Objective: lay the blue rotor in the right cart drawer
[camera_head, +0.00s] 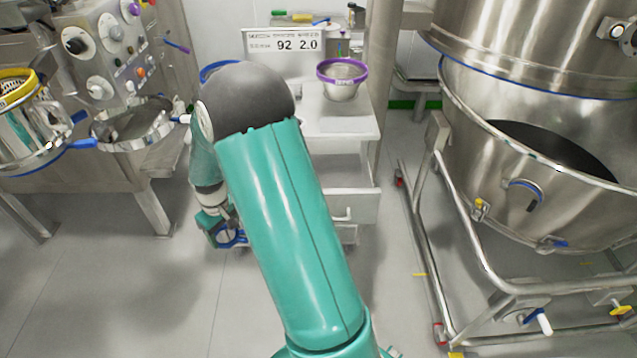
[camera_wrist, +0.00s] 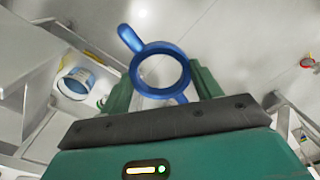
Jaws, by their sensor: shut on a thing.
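The blue rotor (camera_wrist: 181,57) is a ring with a short arm at its upper left, held between the green fingers of my gripper (camera_wrist: 160,88) in the wrist view. In the head view my gripper (camera_head: 222,232) hangs low at the left of the cart, with a bit of the blue rotor (camera_head: 232,238) showing at it. The white cart (camera_head: 352,124) stands behind my arm. A drawer with a handle (camera_head: 357,207) shows at the cart's right side and seems pulled out. My arm hides the cart's left part.
A large steel vessel (camera_head: 540,170) on a tube frame (camera_head: 424,260) stands at right. A control panel (camera_head: 110,45) stands at left. The floor at lower left is clear.

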